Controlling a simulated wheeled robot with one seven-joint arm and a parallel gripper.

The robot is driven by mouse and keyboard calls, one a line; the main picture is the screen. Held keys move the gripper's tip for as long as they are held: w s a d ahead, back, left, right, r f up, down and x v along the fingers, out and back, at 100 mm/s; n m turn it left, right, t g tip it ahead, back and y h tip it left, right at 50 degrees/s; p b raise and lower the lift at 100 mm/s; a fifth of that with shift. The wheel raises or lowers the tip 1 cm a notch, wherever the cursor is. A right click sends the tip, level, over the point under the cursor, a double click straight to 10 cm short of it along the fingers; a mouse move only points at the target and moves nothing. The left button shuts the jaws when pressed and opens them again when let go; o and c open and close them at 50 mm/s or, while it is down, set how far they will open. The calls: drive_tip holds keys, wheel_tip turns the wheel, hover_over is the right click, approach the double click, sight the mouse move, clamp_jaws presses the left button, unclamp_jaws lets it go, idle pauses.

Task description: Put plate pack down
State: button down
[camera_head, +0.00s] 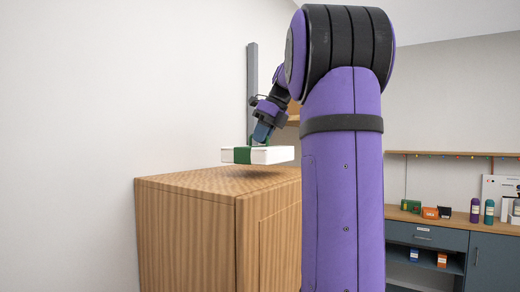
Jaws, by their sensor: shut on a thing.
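The plate pack (273,155) is a flat white box with a green band around its left part. My gripper (258,144) is shut on it from above and holds it level. A gap and a shadow show between the pack and the top of the wooden cabinet (190,180) below it. The cabinet top looks bare under the pack. My arm hides the right part of the cabinet, and the fingertips are too small to see clearly.
A white wall stands close on the left of the cabinet. At the right, a dark counter (425,238) bears small boxes (430,212) and bottles (475,210). A shelf with string lights (450,154) hangs above it. A dark upright post (252,85) rises behind my gripper.

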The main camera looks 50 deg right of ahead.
drive_tip(key=shift+w+d+f, duration=0.1)
drive_tip(key=shift+w+d, duration=0.15)
drive_tip(key=shift+w, duration=0.25)
drive_tip(key=shift+f, duration=1.7)
drive_tip(key=shift+f, duration=0.1)
drive_tip(key=c, duration=1.2)
unclamp_jaws()
drive_tip(key=v, duration=1.2)
